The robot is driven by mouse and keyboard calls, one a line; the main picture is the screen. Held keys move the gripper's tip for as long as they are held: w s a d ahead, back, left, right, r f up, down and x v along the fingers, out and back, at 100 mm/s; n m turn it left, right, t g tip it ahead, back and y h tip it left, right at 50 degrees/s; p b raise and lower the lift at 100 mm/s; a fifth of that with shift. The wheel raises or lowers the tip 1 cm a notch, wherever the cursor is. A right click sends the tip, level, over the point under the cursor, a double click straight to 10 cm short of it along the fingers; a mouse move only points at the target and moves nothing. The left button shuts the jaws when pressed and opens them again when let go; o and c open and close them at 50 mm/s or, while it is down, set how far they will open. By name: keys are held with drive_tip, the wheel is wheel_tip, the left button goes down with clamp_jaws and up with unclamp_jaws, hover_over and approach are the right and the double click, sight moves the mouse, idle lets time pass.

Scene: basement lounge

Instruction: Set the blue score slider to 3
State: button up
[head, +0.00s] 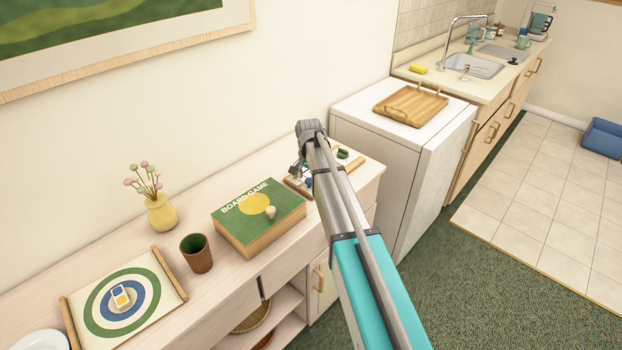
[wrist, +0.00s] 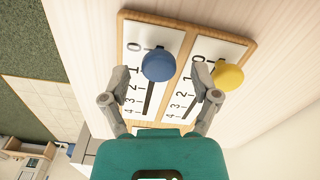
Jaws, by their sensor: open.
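The score board (wrist: 190,25) shows large in the wrist view, with two white scales in a wooden frame. The blue slider knob (wrist: 158,66) is on the left scale, near the 0 and 1 marks; its exact mark is hard to tell. Its dark slot runs down past the higher numbers. The yellow knob (wrist: 228,76) is on the right scale. My gripper (wrist: 161,74) is open, one fingertip on each side of the blue knob, with visible gaps. The right fingertip is between the two knobs. In the head view my arm partly hides the board (head: 296,186).
On the sideboard (head: 225,190) are a green board game box (head: 238,235), a brown cup (head: 197,254), a yellow vase (head: 161,214) and a target board (head: 150,318). A board with a dark green piece (head: 343,154) lies right of my arm. A wooden tray (head: 392,110) sits on the white appliance.

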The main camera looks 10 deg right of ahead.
clamp_jaws()
idle(0.3)
